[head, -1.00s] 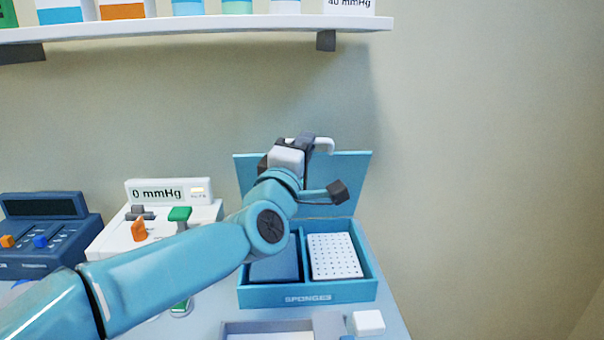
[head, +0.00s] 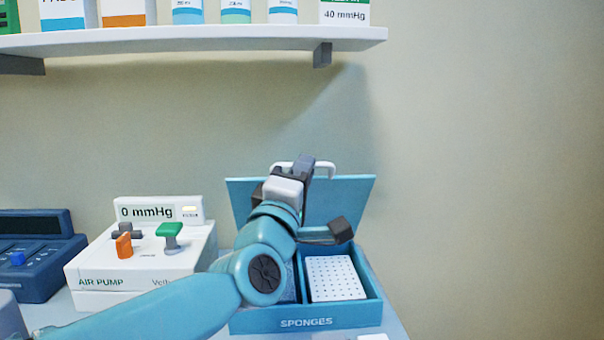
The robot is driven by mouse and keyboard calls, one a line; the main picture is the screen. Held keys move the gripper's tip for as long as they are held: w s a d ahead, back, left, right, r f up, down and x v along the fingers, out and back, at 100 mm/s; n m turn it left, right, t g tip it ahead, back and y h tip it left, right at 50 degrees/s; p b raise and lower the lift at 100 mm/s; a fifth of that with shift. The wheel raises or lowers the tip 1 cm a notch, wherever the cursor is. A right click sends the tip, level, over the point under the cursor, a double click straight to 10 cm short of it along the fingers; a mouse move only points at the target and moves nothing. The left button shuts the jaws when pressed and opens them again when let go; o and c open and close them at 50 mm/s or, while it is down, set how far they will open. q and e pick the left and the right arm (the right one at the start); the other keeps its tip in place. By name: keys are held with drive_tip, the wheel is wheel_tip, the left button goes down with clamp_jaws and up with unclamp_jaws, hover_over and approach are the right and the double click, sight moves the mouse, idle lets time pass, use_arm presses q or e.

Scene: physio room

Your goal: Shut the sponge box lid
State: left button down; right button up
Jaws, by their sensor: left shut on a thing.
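The blue sponge box (head: 345,316), marked SPONGES, stands on the table at the lower middle. Its lid (head: 350,200) is raised at the back, with a white handle (head: 331,169) along its top edge. A white dotted sponge (head: 334,278) lies in the right compartment. The left compartment is mostly hidden by my arm. My left gripper (head: 303,168) is at the top of the lid, shut on the white handle. My right gripper is not in view.
A white air pump (head: 140,265) reading 0 mmHg, with orange and green controls, stands left of the box. A dark blue device (head: 35,262) is at the far left. A white shelf (head: 200,42) with several packages hangs above.

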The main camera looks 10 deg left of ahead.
use_arm(q)
drive_tip(key=c, duration=1.5)
unclamp_jaws()
drive_tip(key=shift+d+f, duration=0.15)
drive_tip(key=shift+d, duration=0.1)
drive_tip(key=b+v, duration=0.2)
drive_tip(key=v, duration=1.4)
drive_tip(key=shift+s+a, duration=0.15)
drive_tip(key=shift+a, duration=0.05)
